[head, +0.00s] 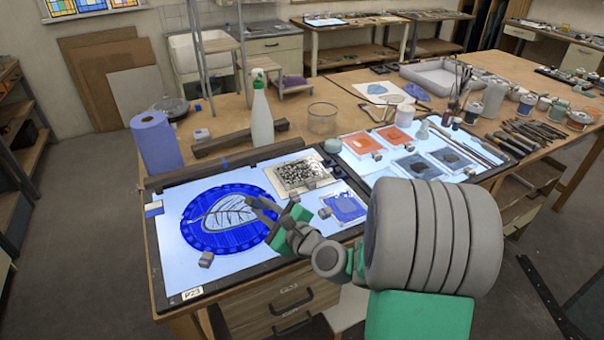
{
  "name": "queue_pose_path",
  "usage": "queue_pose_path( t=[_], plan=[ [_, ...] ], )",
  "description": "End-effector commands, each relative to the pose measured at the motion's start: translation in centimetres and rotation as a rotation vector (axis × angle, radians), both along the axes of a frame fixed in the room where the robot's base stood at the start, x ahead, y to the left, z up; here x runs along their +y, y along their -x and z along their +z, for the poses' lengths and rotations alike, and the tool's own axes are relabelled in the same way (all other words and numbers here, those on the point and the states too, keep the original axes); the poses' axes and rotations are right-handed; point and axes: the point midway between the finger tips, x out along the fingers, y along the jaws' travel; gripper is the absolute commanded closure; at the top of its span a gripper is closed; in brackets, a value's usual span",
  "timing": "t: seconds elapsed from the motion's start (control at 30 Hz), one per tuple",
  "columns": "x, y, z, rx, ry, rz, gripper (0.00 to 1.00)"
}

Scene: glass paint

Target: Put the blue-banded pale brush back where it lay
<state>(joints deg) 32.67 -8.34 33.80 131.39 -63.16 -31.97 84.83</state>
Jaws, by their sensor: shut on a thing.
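My gripper (262,207) is over the right part of the round blue glass piece (200,240) with the pale leaf, on the left light table (165,275). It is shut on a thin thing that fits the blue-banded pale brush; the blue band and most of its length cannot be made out. Whether its tip touches the glass cannot be told. Long thin brushes or tools (478,150) lie along the right light table (385,170).
A patterned glass panel (298,176) and a small blue one (345,207) lie right of the disc. A spray bottle (261,115), blue paper roll (157,143) and dark wooden bar (215,145) stand behind. Orange and grey panels (362,144) cover much of the right light table.

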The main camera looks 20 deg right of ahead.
Motion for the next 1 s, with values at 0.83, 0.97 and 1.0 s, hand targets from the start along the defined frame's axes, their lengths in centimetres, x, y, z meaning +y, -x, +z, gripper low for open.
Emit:
queue_pose_path(
  t=[0.83, 0.97, 1.0],
  plan=[
    [0.0, 0.0, 9.9, 0.001, 0.001, 0.000, 1.00],
    [0.0, 0.0, 9.9, 0.002, 0.000, -0.001, 1.00],
    [0.0, 0.0, 9.9, 0.002, 0.000, -0.001, 1.00]
  ],
)
